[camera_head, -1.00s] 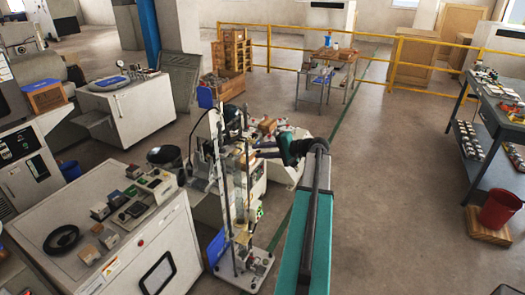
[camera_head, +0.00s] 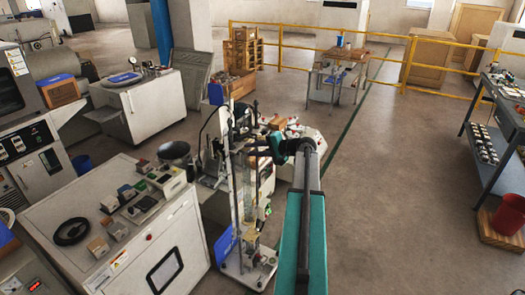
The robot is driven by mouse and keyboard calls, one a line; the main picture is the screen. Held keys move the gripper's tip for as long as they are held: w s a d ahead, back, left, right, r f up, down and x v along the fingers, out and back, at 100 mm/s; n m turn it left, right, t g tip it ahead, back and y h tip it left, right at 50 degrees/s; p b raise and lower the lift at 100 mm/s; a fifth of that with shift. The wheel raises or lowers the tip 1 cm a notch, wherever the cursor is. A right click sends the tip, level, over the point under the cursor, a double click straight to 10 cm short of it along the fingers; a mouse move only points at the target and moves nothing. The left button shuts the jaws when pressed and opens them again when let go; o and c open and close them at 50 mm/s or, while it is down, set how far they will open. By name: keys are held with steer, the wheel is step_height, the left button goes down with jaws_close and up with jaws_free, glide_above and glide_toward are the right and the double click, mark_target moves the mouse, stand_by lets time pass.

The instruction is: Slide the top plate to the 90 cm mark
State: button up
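A tall, narrow test stand with thin vertical posts (camera_head: 235,200) stands upright at the centre, on a pale base plate (camera_head: 248,268) on the floor. A light plate-like part crosses the posts near their upper end, but it is too small to make out clearly. No scale figures or 90 cm mark can be read. My teal arm reaches forward from the bottom of the view, and its dark wrist bends left. My gripper (camera_head: 260,146) is a small dark shape just right of the stand's upper half. I cannot tell whether it touches the stand or how far its fingers are apart.
A white cabinet (camera_head: 165,268) with small devices on top stands close left of the stand. A cluttered machine (camera_head: 308,143) is behind my gripper. The floor right of my arm is clear.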

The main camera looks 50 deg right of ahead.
steer(key=shift+x, duration=1)
jaws_close()
steer(key=shift+r, duration=0.1)
steer(key=shift+f+b, duration=0.55)
steer(key=shift+b, duration=0.2)
stand_by(0.7)
steer(key=shift+o, duration=0.3)
jaws_free()
steer(key=shift+r, duration=0.1)
steer(key=v, duration=0.7)
